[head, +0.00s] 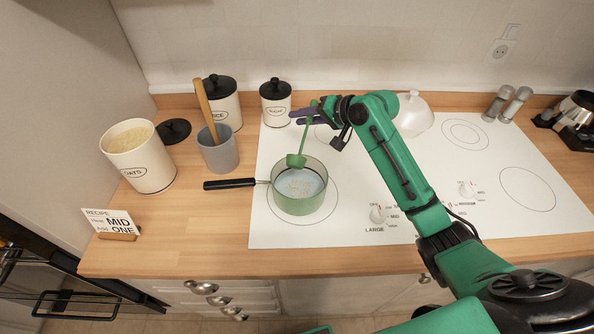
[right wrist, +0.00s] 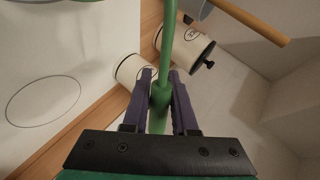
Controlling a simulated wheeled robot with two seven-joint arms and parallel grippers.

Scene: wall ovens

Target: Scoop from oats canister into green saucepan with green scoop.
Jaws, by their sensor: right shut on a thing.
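The oats canister (head: 139,160) stands open on the counter at the left, filled to near its rim with oats. The green saucepan (head: 298,192) sits on a left burner with its black handle pointing left; it holds pale bluish liquid with some lighter matter on it. The green scoop (head: 303,147) hangs with its head over the saucepan's back rim; I cannot tell whether it touches the pan or holds oats. My right gripper (head: 307,116) is shut on the scoop's handle, and the handle (right wrist: 166,50) shows between its fingers (right wrist: 160,95) in the right wrist view. My left gripper is not in view.
A grey crock (head: 219,154) with a wooden utensil stands between canister and pan. A black lid (head: 174,131), rice canister (head: 225,105) and smaller canister (head: 275,108) stand behind. Shakers (head: 514,104) stand at the right.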

